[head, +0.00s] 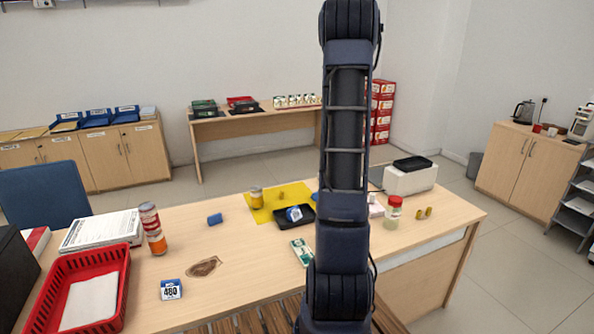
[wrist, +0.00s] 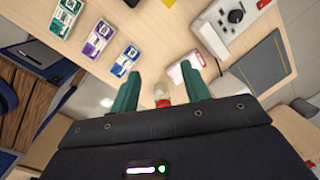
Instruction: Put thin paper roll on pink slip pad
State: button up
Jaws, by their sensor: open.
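My gripper (wrist: 161,86) is open in the wrist view, with its two green fingers apart. A small jar with a red lid (wrist: 162,102) shows between and beyond the fingers; I cannot tell how far away it is. In the head view a small pale block (head: 376,209), perhaps the same pad, is partly hidden by my arm. I cannot surely pick out the thin paper roll. My gripper is hidden in the head view.
The front left-middle has free room.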

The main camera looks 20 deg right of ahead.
jog(key=s+a+r+n+t, duration=0.1)
jog(key=s+a+r+n, duration=0.3)
jog(key=a, duration=0.3)
jog(key=s+a+r+n, duration=0.4)
jog(key=a, duration=0.3)
jog(key=s+a+r+n+t, duration=0.1)
jog(key=s+a+r+n, duration=0.3)
jog(key=a, duration=0.4)
jog(key=s+a+n, duration=0.6)
jog(key=s, duration=0.3)
jog(key=s+a+f+n+t, duration=0.1)
jog(key=s+a+n, duration=0.5)
jog(key=s, duration=0.4)
jog(key=shift+a+n, duration=0.3)
jog(key=shift+a, duration=0.2)
